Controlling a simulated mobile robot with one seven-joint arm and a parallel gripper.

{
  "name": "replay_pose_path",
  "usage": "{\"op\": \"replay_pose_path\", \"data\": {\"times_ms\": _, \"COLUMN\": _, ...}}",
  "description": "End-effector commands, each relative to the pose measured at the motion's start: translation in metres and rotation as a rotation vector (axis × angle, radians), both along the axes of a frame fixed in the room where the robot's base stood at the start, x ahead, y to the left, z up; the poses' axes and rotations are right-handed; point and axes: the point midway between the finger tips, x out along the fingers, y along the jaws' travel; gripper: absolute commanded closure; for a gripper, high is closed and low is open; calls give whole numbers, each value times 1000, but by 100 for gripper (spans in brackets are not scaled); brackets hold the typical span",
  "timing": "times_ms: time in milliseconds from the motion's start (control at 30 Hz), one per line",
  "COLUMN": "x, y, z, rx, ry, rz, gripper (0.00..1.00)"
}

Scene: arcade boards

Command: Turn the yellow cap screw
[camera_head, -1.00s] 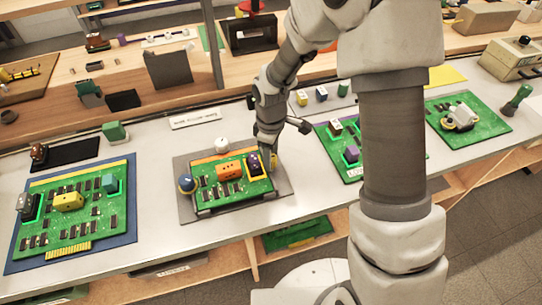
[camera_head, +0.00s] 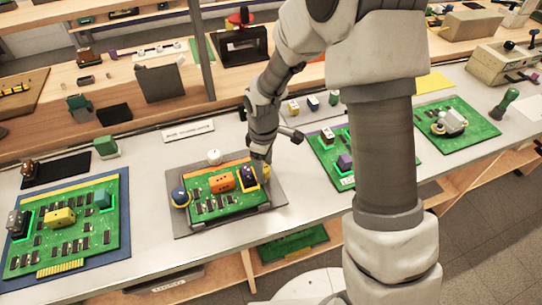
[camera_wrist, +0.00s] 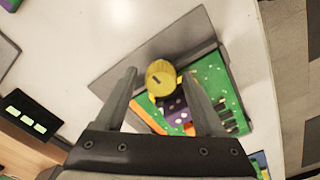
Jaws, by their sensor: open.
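The yellow cap screw (camera_wrist: 160,77) is a round yellow knob with a dark slot, at a corner of the green board (camera_wrist: 210,75). In the head view the yellow cap screw (camera_head: 267,171) is partly hidden by my gripper (camera_head: 260,160), at the right end of the board (camera_head: 205,206). In the wrist view my gripper (camera_wrist: 159,78) is open. Its two fingers stand on either side of the cap, with a visible gap on the left. Whether either finger touches it, I cannot tell.
On the same board sit a blue ball-topped knob (camera_head: 180,195), an orange block (camera_head: 221,181) and a purple block (camera_head: 249,176). A grey mat (camera_head: 283,206) lies under it. A white knob (camera_head: 214,157) stands behind. Other green boards lie left and right.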

Motion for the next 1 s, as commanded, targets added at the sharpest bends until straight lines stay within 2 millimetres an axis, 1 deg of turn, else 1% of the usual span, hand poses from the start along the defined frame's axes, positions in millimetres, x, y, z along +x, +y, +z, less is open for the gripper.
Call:
{"op": "replay_pose_path", "data": {"times_ms": 133, "x": -2, "y": 1, "z": 0, "rx": 0, "ry": 6, "rz": 60, "gripper": 22}}
{"op": "replay_pose_path", "data": {"times_ms": 267, "x": -2, "y": 0, "z": 0, "rx": 0, "ry": 7, "rz": 178, "gripper": 22}}
{"op": "replay_pose_path", "data": {"times_ms": 933, "x": 2, "y": 1, "z": 0, "rx": 0, "ry": 4, "rz": 943, "gripper": 22}}
{"op": "replay_pose_path", "data": {"times_ms": 967, "x": 3, "y": 1, "z": 5, "rx": -1, "ry": 0, "rz": 959, "gripper": 22}}
{"op": "replay_pose_path", "data": {"times_ms": 1000, "x": 4, "y": 0, "z": 16, "rx": -2, "ry": -4, "rz": 952, "gripper": 22}}
